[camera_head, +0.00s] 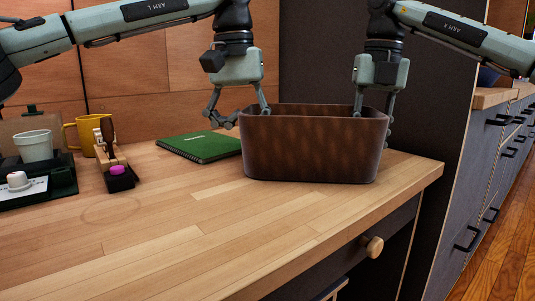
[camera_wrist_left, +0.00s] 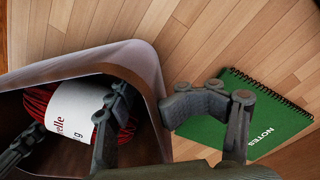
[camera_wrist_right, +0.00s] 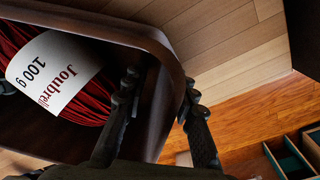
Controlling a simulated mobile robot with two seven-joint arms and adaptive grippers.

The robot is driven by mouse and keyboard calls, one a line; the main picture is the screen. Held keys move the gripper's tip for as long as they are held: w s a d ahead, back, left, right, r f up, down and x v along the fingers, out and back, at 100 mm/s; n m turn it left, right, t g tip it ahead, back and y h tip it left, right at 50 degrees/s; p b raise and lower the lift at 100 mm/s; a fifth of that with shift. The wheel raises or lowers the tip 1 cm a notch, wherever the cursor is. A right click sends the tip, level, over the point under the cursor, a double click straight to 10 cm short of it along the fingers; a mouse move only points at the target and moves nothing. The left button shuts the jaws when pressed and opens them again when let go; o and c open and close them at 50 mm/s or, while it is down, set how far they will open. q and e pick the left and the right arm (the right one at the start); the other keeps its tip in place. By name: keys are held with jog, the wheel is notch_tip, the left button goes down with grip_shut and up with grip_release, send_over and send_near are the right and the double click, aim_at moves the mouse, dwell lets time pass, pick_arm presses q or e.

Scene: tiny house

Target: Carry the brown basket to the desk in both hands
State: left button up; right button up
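The brown basket (camera_head: 312,150) stands upright on the wooden desk (camera_head: 200,235), near its right end. My left gripper (camera_head: 245,116) is at the basket's left wall, fingers spread. In the left wrist view one finger is inside the basket (camera_wrist_left: 152,75) and one outside. My right gripper (camera_head: 373,115) is at the right wall. In the right wrist view its fingers are apart, one on each side of the basket wall (camera_wrist_right: 172,70). Red yarn or pasta-like strands with a white label (camera_wrist_left: 75,110) lie inside the basket; they also show in the right wrist view (camera_wrist_right: 55,72).
A green notebook (camera_head: 203,146) lies just left of the basket. A yellow mug (camera_head: 86,134), a white cup (camera_head: 33,146) and a dark tray (camera_head: 62,180) stand at the far left. The desk front is clear.

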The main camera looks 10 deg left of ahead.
aim_at(375, 110)
jog(key=shift+d, duration=0.1)
jog(key=shift+r, duration=0.2)
jog(key=r, duration=0.9)
jog(key=shift+d, duration=0.35)
pick_arm(q)
notch_tip(375, 110, up, 12)
jog(key=shift+a+f, duration=0.25)
jog(key=shift+a, duration=0.1)
pick_arm(e)
jog(key=shift+d+r, duration=0.1)
jog(key=shift+r, duration=1.2)
